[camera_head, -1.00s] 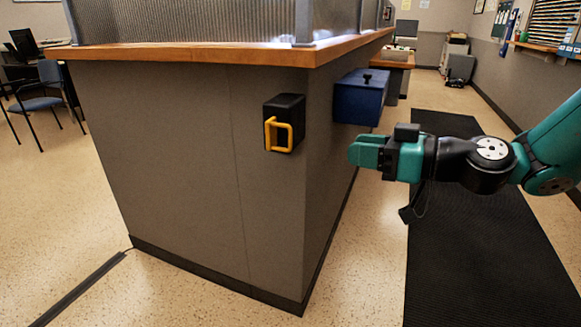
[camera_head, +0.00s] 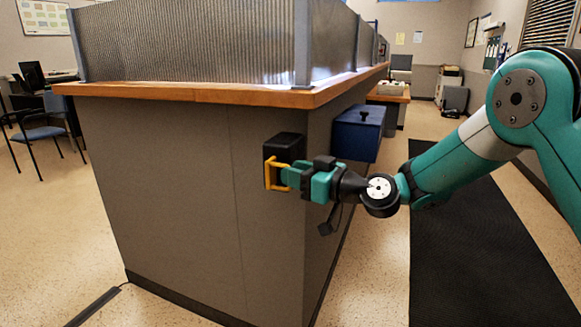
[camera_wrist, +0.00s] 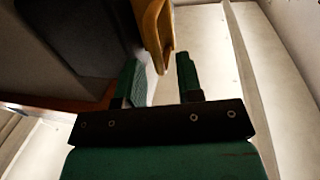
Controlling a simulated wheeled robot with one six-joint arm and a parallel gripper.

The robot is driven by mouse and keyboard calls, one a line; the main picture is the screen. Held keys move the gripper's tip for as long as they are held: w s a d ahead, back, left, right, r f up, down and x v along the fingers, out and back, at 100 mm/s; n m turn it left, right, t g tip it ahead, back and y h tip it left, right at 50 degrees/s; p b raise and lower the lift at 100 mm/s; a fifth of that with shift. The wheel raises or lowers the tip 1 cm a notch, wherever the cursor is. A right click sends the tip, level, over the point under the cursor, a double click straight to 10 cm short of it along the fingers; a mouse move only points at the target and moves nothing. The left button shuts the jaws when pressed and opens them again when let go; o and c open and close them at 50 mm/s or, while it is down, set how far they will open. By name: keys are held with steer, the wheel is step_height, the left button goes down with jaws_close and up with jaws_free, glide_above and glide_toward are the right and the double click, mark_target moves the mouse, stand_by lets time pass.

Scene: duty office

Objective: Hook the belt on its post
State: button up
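A yellow handle (camera_head: 271,175) sits on the front of a black housing (camera_head: 284,147) fixed to the grey side of the counter. No belt strap shows outside the housing, and I see no post. My gripper (camera_head: 287,177) is at the right side of the handle, overlapping it in the head view. In the wrist view my gripper (camera_wrist: 160,75) has its two green fingers apart. The yellow handle (camera_wrist: 158,35) reaches down from the top, its lower end between the fingertips. I see gaps beside it, and no grip on it. The dark housing (camera_wrist: 80,35) fills the upper left.
The counter (camera_head: 190,180) has a wooden top (camera_head: 200,93) and a ribbed glass screen (camera_head: 200,45). A blue box (camera_head: 358,135) is mounted on its right side, behind my gripper. A black mat (camera_head: 465,240) lies on the right. A blue chair (camera_head: 42,132) stands far left.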

steer(key=shift+x, duration=0.9)
steer(key=shift+c, duration=0.4)
jaws_close()
